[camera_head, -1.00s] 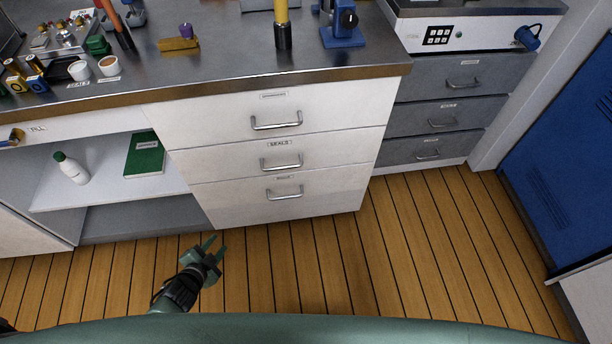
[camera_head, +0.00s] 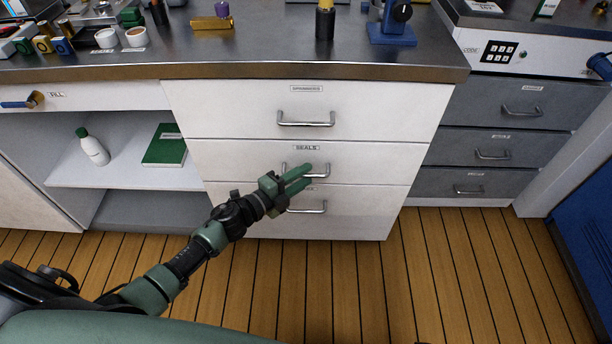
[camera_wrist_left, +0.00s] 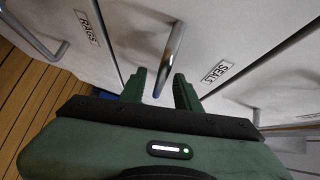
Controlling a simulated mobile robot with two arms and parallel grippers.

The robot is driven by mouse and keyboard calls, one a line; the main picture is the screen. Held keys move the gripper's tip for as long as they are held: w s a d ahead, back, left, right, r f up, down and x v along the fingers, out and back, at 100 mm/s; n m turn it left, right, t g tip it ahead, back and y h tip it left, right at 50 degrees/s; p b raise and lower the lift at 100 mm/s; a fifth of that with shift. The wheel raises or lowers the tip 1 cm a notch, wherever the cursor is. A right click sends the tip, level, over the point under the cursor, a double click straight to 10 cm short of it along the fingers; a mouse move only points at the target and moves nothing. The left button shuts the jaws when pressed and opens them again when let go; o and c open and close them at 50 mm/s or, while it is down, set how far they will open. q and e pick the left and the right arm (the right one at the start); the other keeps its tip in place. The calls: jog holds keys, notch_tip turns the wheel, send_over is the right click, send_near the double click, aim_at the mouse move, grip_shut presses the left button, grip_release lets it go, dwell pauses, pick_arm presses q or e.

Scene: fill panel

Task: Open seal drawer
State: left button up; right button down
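The seal drawer (camera_head: 375,165) is the middle white drawer front, labelled SEALS, and it is closed flush with the cabinet. Its metal bar handle (camera_head: 326,172) is partly hidden by my left gripper (camera_head: 302,176) in the head view. The left gripper is open. In the left wrist view, the handle (camera_wrist_left: 172,55) runs between the two green fingers of the gripper (camera_wrist_left: 160,78), with gaps showing on both sides. The SEALS label (camera_wrist_left: 217,71) is to the right of it. My right gripper is not in view.
Other closed drawers sit above (camera_head: 230,110) and below (camera_head: 370,212), the lower one labelled RAGS (camera_wrist_left: 87,28). Left is an open shelf (camera_head: 120,173) with a white bottle (camera_head: 94,148) and green book (camera_head: 165,146). The wooden floor (camera_head: 350,290) in front is clear.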

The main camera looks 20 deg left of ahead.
pick_arm(q)
jog(key=shift+w+d+f, duration=0.1)
jog(key=shift+w+d, duration=0.15)
jog(key=shift+w, duration=0.2)
grip_shut()
dwell(1.1)
